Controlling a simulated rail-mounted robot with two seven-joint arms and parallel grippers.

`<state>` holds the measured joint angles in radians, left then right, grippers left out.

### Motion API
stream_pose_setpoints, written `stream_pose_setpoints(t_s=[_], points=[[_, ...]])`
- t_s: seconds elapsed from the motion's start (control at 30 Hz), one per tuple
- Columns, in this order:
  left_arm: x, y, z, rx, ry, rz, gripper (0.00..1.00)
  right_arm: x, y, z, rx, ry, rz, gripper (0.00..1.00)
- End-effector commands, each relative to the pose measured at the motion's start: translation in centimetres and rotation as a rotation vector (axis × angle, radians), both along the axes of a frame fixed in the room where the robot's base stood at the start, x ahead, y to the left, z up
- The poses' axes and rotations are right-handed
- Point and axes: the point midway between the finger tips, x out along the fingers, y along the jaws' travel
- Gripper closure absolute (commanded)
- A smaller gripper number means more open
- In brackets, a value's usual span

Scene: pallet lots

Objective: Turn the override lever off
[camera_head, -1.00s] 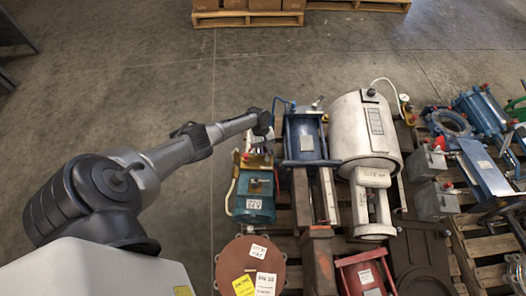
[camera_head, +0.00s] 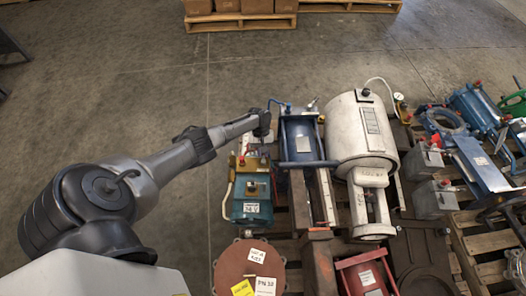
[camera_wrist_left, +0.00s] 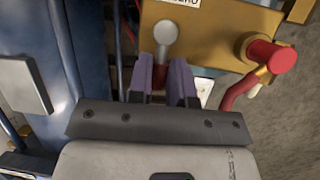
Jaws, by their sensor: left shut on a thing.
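The override lever shows in the left wrist view as a grey ball knob (camera_wrist_left: 166,32) on a short stem, in front of a yellow-brown plate (camera_wrist_left: 205,30). My left gripper (camera_wrist_left: 164,78) has its two purple fingers on either side of the stem and is shut on the lever. The knob stands out beyond the fingertips. In the head view my left gripper (camera_head: 262,126) is at the far end of a teal and yellow unit (camera_head: 252,205); the lever is hidden there. My right gripper is not in view.
A red knob (camera_wrist_left: 272,56) on a brass fitting sits right of the lever. A blue machine (camera_head: 301,140) stands close on the right of the unit, with a white cylinder (camera_head: 350,130) beyond. A brown round flange (camera_head: 245,262) lies nearer. Open floor (camera_head: 130,100) lies left.

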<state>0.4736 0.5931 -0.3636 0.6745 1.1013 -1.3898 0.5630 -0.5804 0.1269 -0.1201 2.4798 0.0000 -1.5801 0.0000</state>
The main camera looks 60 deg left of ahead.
Motion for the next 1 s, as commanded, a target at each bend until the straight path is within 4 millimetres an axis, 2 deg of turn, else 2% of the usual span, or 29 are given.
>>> stream_pose_setpoints(t_s=[0.03, 0.07, 0.33, 0.57, 0.67, 1.0], points=[[0.0, -0.1, 0.0, -0.001, 0.0, -0.002, 1.0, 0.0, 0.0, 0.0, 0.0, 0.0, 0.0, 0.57], [0.0, -0.1, 0.0, -0.001, 0.0, -0.002, 0.8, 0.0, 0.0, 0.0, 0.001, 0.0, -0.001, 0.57], [0.0, 0.0, 0.0, -0.001, 0.0, -0.001, 0.56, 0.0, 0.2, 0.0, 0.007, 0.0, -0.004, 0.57], [0.0, 0.0, 0.1, 0.0, 0.0, 0.0, 0.56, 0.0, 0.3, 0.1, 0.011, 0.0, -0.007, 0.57], [0.1, 0.2, 0.7, 0.0, -0.001, 0.001, 0.56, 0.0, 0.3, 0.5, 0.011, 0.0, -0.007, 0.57], [0.9, 2.5, 6.6, 0.0, -0.002, 0.002, 0.56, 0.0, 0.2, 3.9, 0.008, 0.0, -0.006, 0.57]])
